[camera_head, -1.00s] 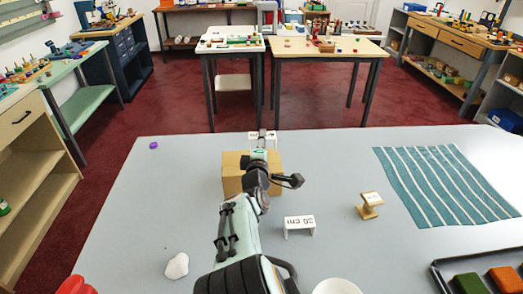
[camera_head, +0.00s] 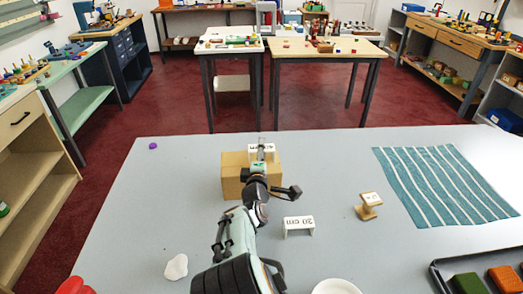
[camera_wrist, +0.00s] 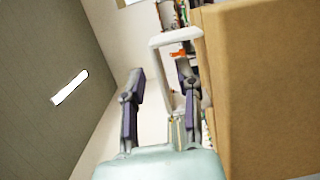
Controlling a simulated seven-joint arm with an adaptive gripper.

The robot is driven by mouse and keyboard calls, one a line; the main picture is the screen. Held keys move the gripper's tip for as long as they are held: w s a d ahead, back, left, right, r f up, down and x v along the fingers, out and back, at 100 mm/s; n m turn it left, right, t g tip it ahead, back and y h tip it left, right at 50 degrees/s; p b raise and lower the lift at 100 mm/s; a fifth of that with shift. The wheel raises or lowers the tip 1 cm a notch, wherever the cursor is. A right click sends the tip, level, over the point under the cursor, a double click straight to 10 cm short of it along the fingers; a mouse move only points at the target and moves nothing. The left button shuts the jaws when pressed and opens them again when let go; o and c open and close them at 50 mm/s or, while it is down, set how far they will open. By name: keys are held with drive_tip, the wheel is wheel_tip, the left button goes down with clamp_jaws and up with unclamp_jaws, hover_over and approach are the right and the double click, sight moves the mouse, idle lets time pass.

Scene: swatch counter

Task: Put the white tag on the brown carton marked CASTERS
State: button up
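The white tag (camera_head: 268,150) is a small bridge shape with dark lettering, too small to read surely. It stands upright at the top of the brown carton (camera_head: 232,186); no marking on the carton is readable. In the wrist view the tag (camera_wrist: 160,60) appears as a white frame, its legs toward the carton (camera_wrist: 265,90). My gripper (camera_wrist: 160,92) has its fingers apart, one on either side of the tag's plate, with a visible gap on the left finger's side. In the head view my gripper (camera_head: 261,147) is over the carton, partly hiding the tag.
A second white bridge marked 20 cm (camera_head: 299,226) and a wooden stand (camera_head: 368,206) are right of my arm. A teal striped mat (camera_head: 445,185) lies farther right. A white lump (camera_head: 176,266) and a purple piece (camera_head: 153,146) are left. The grey table left of the carton is mostly clear.

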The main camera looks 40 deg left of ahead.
drive_tip(key=s+d+r, duration=0.3)
drive_tip(key=s+r, duration=0.1)
drive_tip(key=r, duration=0.3)
drive_tip(key=w+d+f+m+g+h, duration=0.2)
drive_tip(key=d+m+h, duration=0.3)
drive_tip(key=d, duration=0.7)
drive_tip(key=w+d+f+m+g+h, duration=0.25)
drive_tip(key=d+m, duration=0.45)
drive_tip(key=d, duration=0.5)
drive_tip(key=s+d+f+m+g+h, duration=0.25)
drive_tip(key=s+d+m+g, duration=0.35)
drive_tip(key=s+d, duration=0.65)
drive_tip(key=s+d+f+m+g, duration=0.1)
drive_tip(key=s+d+m+g, duration=0.1)
drive_tip(key=s, duration=0.5)
drive_tip(key=s+d+f+m+g, duration=0.1)
drive_tip(key=s+d+m, duration=0.3)
drive_tip(key=s, duration=0.4)
drive_tip(key=shift+d+f+g, duration=0.2)
drive_tip(key=shift+d+g, duration=0.15)
drive_tip(key=shift+g, duration=0.3)
